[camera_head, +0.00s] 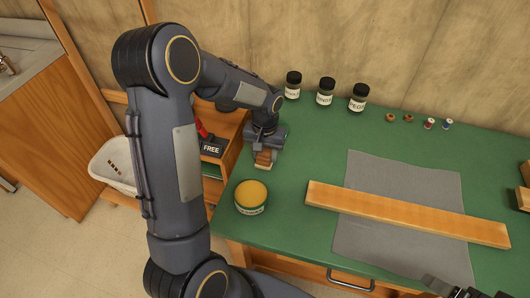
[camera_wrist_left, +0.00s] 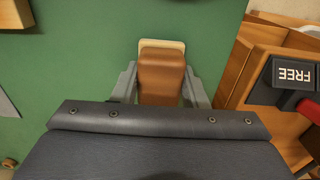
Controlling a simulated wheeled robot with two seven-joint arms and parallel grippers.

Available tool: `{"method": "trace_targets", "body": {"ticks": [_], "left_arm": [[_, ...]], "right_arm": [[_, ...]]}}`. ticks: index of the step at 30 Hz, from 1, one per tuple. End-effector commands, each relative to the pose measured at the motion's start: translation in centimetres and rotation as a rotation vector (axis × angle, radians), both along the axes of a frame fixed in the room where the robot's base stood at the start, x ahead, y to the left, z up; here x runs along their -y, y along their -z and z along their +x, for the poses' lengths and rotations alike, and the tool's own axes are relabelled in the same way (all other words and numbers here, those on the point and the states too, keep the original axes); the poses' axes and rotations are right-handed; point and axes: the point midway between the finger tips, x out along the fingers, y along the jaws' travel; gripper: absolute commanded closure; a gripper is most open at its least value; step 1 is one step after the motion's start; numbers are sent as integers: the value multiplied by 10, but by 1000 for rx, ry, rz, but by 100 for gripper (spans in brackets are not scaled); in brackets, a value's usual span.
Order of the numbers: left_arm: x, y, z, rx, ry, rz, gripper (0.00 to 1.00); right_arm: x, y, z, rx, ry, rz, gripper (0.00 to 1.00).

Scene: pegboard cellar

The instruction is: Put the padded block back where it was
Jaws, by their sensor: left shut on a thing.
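The padded block (camera_head: 264,158) has a brown padded face and a pale wooden edge. My left gripper (camera_head: 265,153) is shut on it at the left end of the green bench top (camera_head: 297,218). In the left wrist view the padded block (camera_wrist_left: 162,72) sits between the two grey fingers of my left gripper (camera_wrist_left: 161,82), over the green surface. I cannot tell whether it touches the bench. My right gripper (camera_head: 462,289) shows only in part at the bottom right edge, and its jaws cannot be made out.
A round tin (camera_head: 251,196) with a yellow top stands just in front of the block. A long wooden board (camera_head: 405,214) lies across a grey cloth (camera_head: 385,172). Several dark-lidded jars (camera_head: 325,91) stand at the back. A box marked FREE (camera_head: 212,147) and a white basket (camera_head: 115,163) are left.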

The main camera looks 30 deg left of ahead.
Motion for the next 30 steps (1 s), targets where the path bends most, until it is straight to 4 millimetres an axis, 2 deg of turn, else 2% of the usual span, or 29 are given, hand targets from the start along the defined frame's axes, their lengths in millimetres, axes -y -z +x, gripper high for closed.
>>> {"method": "trace_targets", "body": {"ticks": [12,13,17,25,30], "left_arm": [[0,7,0,2,0,-1,82],[0,5,0,2,0,-1,56],[0,5,0,2,0,-1,40],[0,4,0,2,0,-1,39],[0,-8,1,5,-1,0,39]], "right_arm": [[0,4,0,0,0,0,15],[0,3,0,0,0,0,15],[0,3,0,0,0,0,15],[0,2,0,0,0,0,15],[0,0,0,0,0,0,15]]}}
